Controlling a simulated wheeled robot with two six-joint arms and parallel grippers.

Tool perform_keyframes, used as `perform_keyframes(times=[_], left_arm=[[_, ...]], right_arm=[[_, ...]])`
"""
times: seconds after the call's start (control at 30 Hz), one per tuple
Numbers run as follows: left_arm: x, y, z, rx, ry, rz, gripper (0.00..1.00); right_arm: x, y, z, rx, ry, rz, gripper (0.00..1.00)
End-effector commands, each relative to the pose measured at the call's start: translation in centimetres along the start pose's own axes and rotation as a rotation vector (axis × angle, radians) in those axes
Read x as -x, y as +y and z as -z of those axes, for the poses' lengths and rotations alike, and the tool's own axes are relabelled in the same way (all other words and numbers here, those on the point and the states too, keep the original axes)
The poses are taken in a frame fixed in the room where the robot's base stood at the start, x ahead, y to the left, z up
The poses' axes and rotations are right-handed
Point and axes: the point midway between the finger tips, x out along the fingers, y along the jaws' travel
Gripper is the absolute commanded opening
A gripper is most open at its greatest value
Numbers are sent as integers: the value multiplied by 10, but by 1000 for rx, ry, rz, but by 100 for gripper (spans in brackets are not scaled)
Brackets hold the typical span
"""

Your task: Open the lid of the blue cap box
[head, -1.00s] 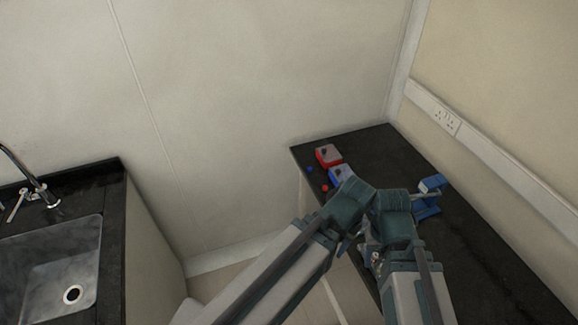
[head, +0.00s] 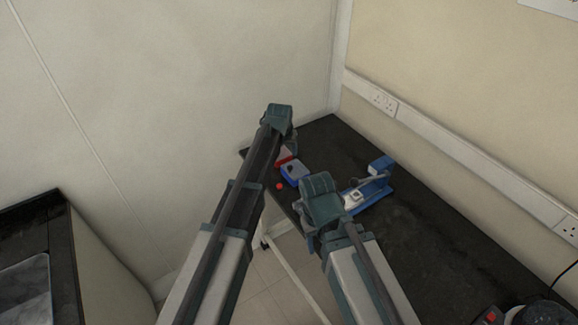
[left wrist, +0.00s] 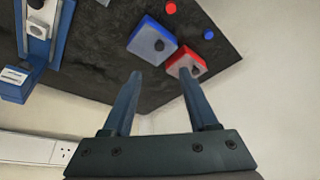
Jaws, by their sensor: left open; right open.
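The blue cap box (head: 294,173) sits near the table's left edge in the head view, with a pale top and a dark knob. It also shows in the left wrist view (left wrist: 152,41), beyond the fingertips, and its top looks shut. My left gripper (left wrist: 160,72) is open and empty, apart from the boxes; its right fingertip overlaps the red box in that view. In the head view my left arm reaches up to the far left end of the table. My right gripper (head: 311,238) is low at the table's left edge, its fingers mostly hidden by its arm.
A red box (head: 283,158) with a dark knob stands beside the blue one. A red ball (head: 279,186) and a blue ball (left wrist: 208,35) lie nearby. A blue device (head: 378,180) stands to the right. A wall (head: 420,60) rises behind the table.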

Motion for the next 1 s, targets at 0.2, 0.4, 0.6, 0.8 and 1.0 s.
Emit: perform_keyframes(times=[0.2,0.4,0.6,0.8,1.0], left_arm=[[-3,0,-1,0,0,0,59],[-18,0,-2,0,-1,0,59],[-44,0,-2,0,-1,0,59],[-75,0,-3,0,-1,0,59],[-105,0,-3,0,-1,0,59]], right_arm=[[-3,0,0,0,0,0,50],[-17,-2,1,0,0,0,50],[-41,-4,2,-1,0,0,50],[-70,-7,4,-1,0,0,50],[-97,-9,6,-1,0,0,50]])
